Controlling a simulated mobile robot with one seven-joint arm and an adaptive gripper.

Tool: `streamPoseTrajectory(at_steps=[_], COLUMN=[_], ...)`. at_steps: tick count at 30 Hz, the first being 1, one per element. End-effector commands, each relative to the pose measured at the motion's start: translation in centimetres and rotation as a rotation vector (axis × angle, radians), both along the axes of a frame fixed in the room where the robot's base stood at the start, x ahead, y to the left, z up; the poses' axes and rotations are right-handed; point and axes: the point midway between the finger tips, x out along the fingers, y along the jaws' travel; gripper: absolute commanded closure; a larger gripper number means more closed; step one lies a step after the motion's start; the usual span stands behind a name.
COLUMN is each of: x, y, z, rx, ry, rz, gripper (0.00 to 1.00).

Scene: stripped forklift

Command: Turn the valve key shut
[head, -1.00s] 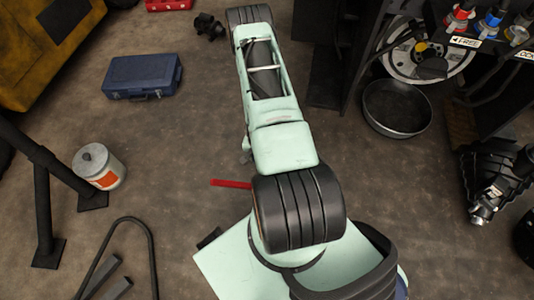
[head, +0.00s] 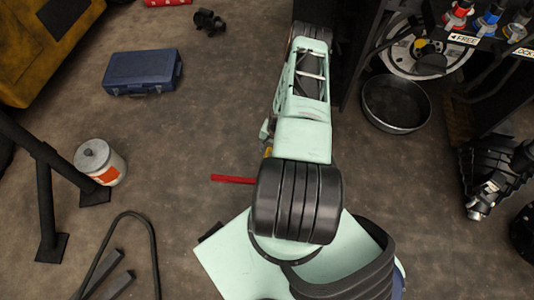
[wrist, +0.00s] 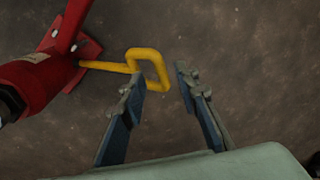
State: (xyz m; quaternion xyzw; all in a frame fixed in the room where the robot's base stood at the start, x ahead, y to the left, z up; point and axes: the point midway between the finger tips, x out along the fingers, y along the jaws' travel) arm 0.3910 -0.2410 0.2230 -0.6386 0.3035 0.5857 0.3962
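A yellow rod bent into a loop (wrist: 153,55), which may be the valve key, sticks out from a red metal body (wrist: 45,80) in the wrist view. My gripper (wrist: 158,79) is open, with its two fingers apart and nothing held. The loop lies at and just beyond the fingertips, with its lower left side close to the left fingertip. I cannot tell whether they touch.
A dark round pan (head: 396,104) lies on the floor right of my arm, beside dark machinery with coloured knobs and a FREE label (head: 463,39). A blue case (head: 142,72), a white can (head: 100,162) and a red bar (head: 232,179) are at left. Floor between them is clear.

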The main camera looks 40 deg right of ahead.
Motion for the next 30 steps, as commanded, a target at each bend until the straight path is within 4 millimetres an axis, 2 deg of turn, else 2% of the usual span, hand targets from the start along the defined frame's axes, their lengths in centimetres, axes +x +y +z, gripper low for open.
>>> streamPoseTrajectory(at_steps=[1, 6, 18, 26, 30], x=[0.1, 0.4, 0.5, 0.5, 0.5], y=[0.2, 0.3, 0.3, 0.3, 0.3], z=[-1.3, -3.1, -3.6, -3.6, -3.6], rx=[0.001, 0.000, 0.000, 0.000, 0.000], ry=[0.000, 0.000, 0.000, 0.000, 0.000], rz=[0.001, 0.000, 0.000, 0.000, 0.000], gripper=[0.71, 0.71, 0.71, 1.00, 1.00])
